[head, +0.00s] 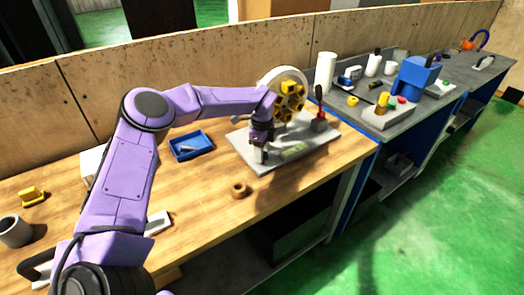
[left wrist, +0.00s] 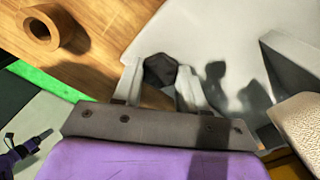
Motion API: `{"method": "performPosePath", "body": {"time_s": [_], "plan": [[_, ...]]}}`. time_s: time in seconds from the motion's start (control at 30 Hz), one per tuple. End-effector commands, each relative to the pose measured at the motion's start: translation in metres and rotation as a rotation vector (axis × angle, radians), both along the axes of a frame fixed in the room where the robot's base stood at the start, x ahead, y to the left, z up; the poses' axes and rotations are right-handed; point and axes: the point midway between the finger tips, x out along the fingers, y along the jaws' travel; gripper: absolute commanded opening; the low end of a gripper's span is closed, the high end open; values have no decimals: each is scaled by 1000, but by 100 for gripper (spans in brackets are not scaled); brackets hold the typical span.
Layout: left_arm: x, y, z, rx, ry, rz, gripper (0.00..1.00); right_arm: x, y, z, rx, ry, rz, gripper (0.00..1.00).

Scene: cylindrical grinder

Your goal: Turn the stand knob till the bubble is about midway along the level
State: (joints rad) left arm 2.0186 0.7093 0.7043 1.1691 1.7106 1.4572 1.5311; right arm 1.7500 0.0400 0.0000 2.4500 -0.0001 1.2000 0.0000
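The grey stand base (head: 240,137) lies on the wooden bench and carries a large pale wheel (head: 301,75) with a yellow hub. A small yellow-green strip, apparently the level (head: 298,148), is on the base right of my gripper; its bubble is too small to tell. My left gripper (head: 262,150) points down at the near left part of the base. In the left wrist view the dark faceted stand knob (left wrist: 160,69) sits between the tips of my left gripper (left wrist: 158,85), which appear to touch it on both sides. My right gripper is not in view.
A tan ring (head: 239,189) lies on the bench in front of the base. A blue tray (head: 190,146) is left of it. A red-handled tool (head: 319,112) stands upright right of the wheel. More items crowd the grey bench (head: 378,118) at right.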

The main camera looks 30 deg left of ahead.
Motion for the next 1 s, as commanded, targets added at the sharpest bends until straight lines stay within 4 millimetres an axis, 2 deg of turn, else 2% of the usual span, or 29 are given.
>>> {"method": "performPosePath", "body": {"time_s": [0.13, 0.3, 0.43, 0.77, 0.8, 0.83, 0.87, 1.0], "plan": [[1, 0, -3, 0, -3, -61, 11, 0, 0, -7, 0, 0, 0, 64], [1, 0, -3, 0, -3, -281, 11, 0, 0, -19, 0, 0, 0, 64], [1, 0, -1, 0, -2, -396, 11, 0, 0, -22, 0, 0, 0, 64], [1, 0, 1, 1, -2, -421, 11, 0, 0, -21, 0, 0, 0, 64], [1, 0, 1, 1, -2, -421, 55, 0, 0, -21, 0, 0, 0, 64], [1, 0, 1, 1, -2, -421, 64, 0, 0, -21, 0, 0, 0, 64], [1, 0, 1, 1, -2, -421, 67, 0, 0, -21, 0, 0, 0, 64], [1, 0, 1, 1, -1, -420, 67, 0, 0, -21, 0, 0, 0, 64]]}}
